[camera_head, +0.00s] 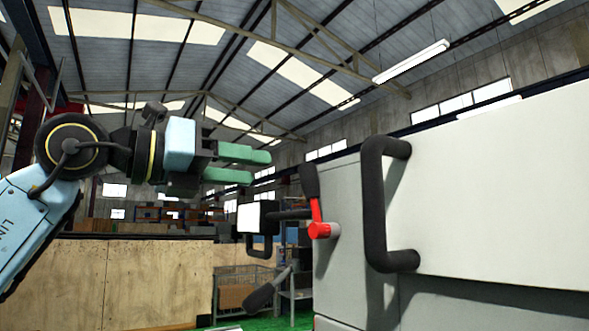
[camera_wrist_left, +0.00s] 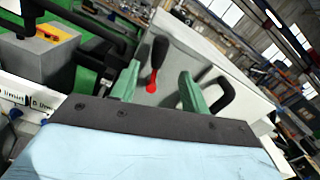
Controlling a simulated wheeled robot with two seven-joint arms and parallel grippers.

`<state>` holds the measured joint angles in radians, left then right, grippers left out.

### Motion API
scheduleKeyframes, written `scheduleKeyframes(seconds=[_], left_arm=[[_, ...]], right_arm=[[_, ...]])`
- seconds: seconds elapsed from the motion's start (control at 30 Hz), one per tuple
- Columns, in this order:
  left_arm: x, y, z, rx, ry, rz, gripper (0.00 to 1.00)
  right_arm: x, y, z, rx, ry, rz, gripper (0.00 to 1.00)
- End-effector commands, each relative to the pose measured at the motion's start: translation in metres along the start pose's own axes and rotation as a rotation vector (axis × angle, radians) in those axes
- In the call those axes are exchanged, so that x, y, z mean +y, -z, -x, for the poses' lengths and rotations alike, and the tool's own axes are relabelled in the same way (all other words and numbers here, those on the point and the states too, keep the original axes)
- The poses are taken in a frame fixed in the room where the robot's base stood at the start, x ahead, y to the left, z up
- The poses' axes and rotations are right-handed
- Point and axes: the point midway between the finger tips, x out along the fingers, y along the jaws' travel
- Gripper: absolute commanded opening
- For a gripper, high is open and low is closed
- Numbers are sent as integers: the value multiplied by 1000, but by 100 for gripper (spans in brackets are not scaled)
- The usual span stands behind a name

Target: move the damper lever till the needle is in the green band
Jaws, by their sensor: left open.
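The damper lever, with a black grip (camera_head: 310,181) and a red hub (camera_head: 322,230), sticks out from the side of the grey machine housing and stands nearly upright. My left gripper (camera_head: 248,165) is open and empty, its green fingers pointing right toward the lever, with a gap between. In the left wrist view the lever's black grip (camera_wrist_left: 159,52) and red base appear between the two spread fingers (camera_wrist_left: 158,88), beyond them. No needle or green band can be made out. My right gripper is out of view.
The pale housing (camera_head: 500,190) with a black bar handle (camera_head: 375,205) fills the right. A white-faced box (camera_head: 257,217) and another black-gripped lever (camera_head: 266,292) sit left of it. A plywood wall (camera_head: 110,280) stands behind.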

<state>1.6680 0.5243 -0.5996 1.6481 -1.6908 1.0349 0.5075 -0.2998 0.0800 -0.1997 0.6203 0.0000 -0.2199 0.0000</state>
Motion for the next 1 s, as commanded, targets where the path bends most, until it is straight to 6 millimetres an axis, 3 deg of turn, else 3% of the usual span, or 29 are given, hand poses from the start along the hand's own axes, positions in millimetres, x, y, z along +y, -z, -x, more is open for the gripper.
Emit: scheduleKeyframes(seconds=[0.2, 0.4, 0.83, 1.0], left_arm=[[-1, -2, -48, 3, 2, 2, 46], [0, -1, -77, 1, 2, 3, 46], [0, 0, -88, 0, 1, 1, 46], [0, 0, -88, 0, 1, 2, 26]], right_arm=[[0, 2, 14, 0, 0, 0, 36], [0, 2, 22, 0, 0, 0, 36], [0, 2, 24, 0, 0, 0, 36], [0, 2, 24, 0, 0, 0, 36]])
